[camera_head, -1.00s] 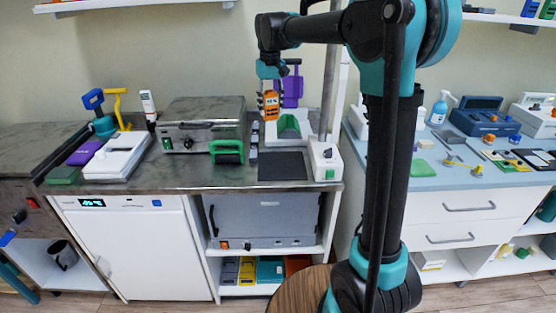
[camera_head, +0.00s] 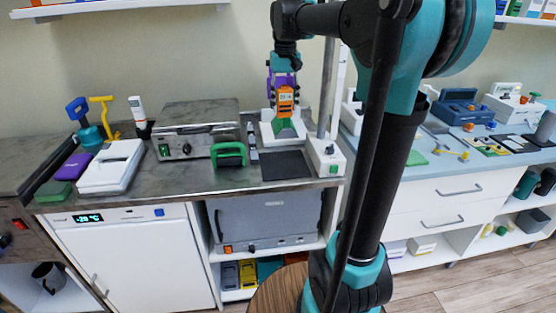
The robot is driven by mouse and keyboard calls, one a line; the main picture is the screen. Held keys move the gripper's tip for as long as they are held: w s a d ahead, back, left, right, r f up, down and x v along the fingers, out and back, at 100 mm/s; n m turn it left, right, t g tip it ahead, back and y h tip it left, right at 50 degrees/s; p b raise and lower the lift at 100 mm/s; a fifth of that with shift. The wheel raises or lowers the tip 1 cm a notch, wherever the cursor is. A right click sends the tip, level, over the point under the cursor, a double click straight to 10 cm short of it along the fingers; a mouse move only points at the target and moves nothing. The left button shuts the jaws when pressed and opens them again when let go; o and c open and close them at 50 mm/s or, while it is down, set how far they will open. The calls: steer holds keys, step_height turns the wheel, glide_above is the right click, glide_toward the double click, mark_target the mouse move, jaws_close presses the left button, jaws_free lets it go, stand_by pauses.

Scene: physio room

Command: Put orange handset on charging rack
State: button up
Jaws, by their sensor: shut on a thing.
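The orange handset (camera_head: 286,97) is upright in my gripper (camera_head: 285,84), which is shut on it and points down. It is above a white stand with a green front part (camera_head: 268,133) on the grey counter, which may be the charging rack. From this angle I cannot tell whether the handset touches the stand. A purple piece (camera_head: 269,88) shows behind my gripper, mostly hidden by it.
A metal post on a white base (camera_head: 326,158) stands close right of the stand. A dark mat (camera_head: 286,165) lies in front. A green-handled block (camera_head: 229,155) and a grey metal box (camera_head: 192,128) stand to the left. A wall shelf (camera_head: 120,9) is above left.

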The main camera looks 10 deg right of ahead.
step_height(320, 180, down, 18)
steer(key=shift+f, duration=0.25)
steer(key=shift+f, duration=0.1)
steer(key=o, duration=1.2)
